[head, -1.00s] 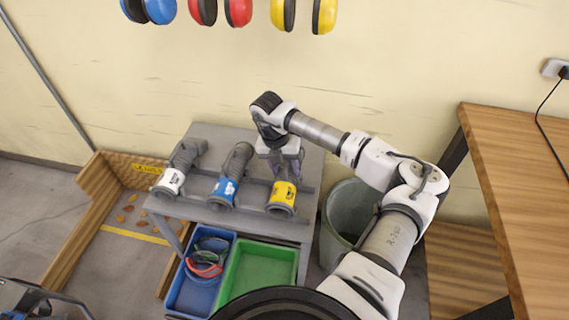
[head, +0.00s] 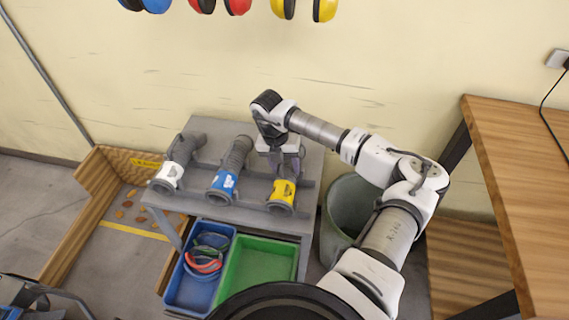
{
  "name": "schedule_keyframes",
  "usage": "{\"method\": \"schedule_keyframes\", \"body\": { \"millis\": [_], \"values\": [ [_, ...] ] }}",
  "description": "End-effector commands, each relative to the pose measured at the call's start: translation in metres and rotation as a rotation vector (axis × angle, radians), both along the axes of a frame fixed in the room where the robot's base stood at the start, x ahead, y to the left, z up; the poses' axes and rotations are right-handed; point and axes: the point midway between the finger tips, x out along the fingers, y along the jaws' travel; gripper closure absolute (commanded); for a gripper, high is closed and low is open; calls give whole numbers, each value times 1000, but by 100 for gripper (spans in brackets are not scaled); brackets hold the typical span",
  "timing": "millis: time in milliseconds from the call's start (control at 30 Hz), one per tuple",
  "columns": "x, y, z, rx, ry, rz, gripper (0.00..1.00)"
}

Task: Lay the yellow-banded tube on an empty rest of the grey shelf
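The yellow-banded tube (head: 283,191) lies at the right end of the grey shelf (head: 215,133), its open end toward me. My gripper (head: 284,172) is down at the rear part of this tube, behind the yellow band. The fingers are small and partly hidden by the wrist, so I cannot tell whether they are closed on it. A blue-banded tube (head: 226,183) lies in the middle of the shelf and a white-banded tube (head: 170,174) at the left. The rails under the tubes are partly covered by them.
Below the shelf are a blue bin (head: 186,292) holding goggles and an empty green bin (head: 262,264). A grey-green barrel (head: 348,205) stands right of the shelf, near my arm. A wooden table (head: 520,170) is at the right. Earmuffs (head: 304,8) hang on the wall.

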Motion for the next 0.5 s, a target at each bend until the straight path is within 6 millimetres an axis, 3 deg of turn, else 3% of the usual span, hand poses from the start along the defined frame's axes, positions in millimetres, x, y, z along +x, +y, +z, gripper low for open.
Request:
{"method": "schedule_keyframes", "body": {
  "millis": [100,367,500],
  "values": [
    [0,0,0,0,0,0,36],
    [0,0,0,0,0,0,36],
    [1,2,10,0,-1,0,36]
  ]
}}
